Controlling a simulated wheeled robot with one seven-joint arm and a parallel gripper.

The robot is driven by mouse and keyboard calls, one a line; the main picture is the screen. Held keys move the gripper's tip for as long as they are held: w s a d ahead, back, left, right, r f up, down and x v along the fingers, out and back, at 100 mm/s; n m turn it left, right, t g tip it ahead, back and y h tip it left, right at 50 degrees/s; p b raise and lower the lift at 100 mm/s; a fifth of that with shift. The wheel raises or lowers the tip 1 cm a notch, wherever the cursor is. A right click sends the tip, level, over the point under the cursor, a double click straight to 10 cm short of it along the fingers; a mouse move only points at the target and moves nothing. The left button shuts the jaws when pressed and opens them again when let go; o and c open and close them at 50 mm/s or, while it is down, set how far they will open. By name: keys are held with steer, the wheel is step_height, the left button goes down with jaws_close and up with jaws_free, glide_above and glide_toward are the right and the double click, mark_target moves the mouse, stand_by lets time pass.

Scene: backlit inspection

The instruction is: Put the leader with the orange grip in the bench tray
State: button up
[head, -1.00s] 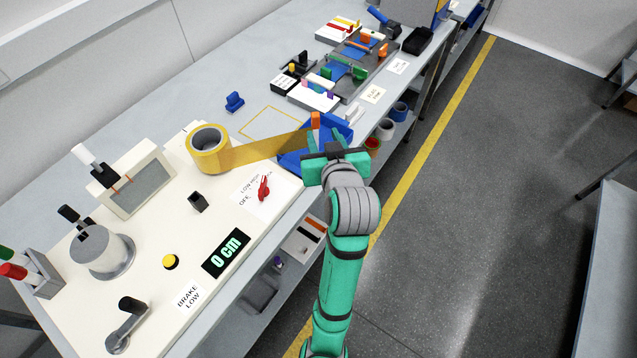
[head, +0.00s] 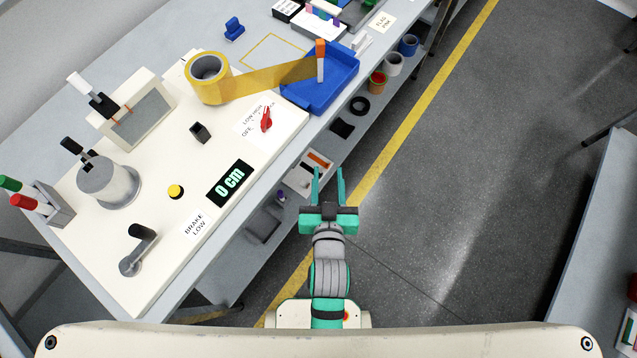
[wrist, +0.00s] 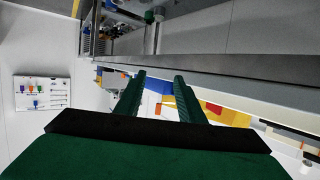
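The leader with the orange grip (head: 320,48) stands upright within the outline of the blue bench tray (head: 345,92) in the head view. Its pale lower end appears to meet the tray floor. Yellow film (head: 265,78) runs from the leader back to the yellow roll (head: 209,78). My gripper (head: 328,172) is open and empty, apart from the leader and the tray, in front of the bench edge. The wrist view shows the two fingers (wrist: 158,80) spread with nothing held between them.
The cream machine panel holds a red switch (head: 266,119), a "0 cm" display (head: 229,183) and a crank (head: 138,250). A lower shelf carries several rolls, one of them blue (head: 408,46). The floor to the right of my arm is clear.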

steer(key=s+a+r+t, duration=0.1)
steer(key=s+a, duration=0.1)
steer(key=s, duration=1.7)
steer(key=shift+a, duration=0.15)
